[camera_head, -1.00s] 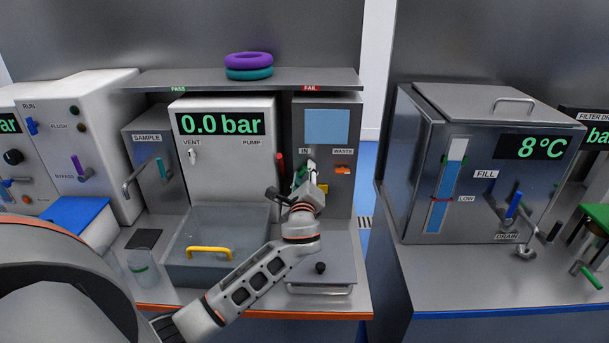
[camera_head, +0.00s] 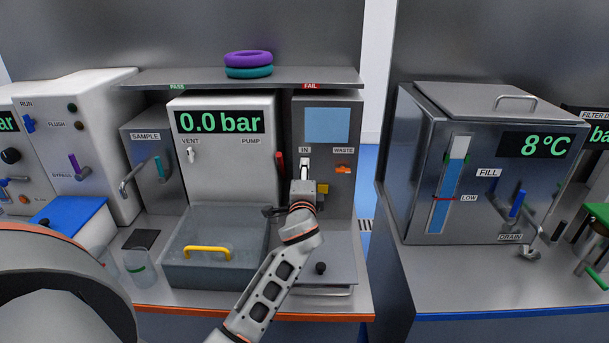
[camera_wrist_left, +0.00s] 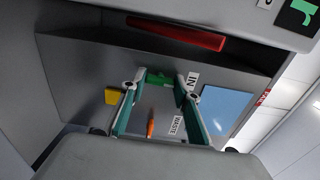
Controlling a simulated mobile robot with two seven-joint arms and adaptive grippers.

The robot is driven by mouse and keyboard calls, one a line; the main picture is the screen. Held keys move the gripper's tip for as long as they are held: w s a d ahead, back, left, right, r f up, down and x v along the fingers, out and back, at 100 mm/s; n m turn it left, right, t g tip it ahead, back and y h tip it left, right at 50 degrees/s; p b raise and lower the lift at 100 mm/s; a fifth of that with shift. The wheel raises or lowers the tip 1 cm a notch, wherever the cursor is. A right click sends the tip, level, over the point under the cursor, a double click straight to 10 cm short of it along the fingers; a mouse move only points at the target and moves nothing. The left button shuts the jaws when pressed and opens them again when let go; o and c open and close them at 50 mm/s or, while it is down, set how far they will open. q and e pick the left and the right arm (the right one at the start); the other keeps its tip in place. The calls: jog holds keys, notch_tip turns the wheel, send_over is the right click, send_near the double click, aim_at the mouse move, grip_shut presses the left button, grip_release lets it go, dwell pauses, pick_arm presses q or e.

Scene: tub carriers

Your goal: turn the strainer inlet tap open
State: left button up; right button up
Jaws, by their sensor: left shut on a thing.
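The strainer cabinet stands right of the 0.0 bar pump unit. Its "IN" label (camera_head: 305,149) and "WASTE" label sit on the front panel. In the left wrist view the green inlet tap handle (camera_wrist_left: 188,82) shows at my fingertips beside the "IN" label. My left gripper (camera_wrist_left: 162,82) is shut on this handle, with the teal fingers on either side of it. In the head view my own wrist covers the handle and most of the left gripper (camera_head: 304,172), so the handle's angle is hard to tell. My right gripper is out of view.
The orange waste tap (camera_head: 343,169) is just right of the inlet tap, with a yellow part (camera_head: 322,188) below. A red lever (camera_head: 279,165) is close on the left. A shelf (camera_head: 240,78) overhangs.

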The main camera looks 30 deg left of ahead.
pick_arm(q)
jog(key=shift+f, duration=0.1)
dwell(0.5)
jog(key=o, duration=1.1)
jog(key=v, duration=1.2)
jog(key=shift+s, duration=0.1)
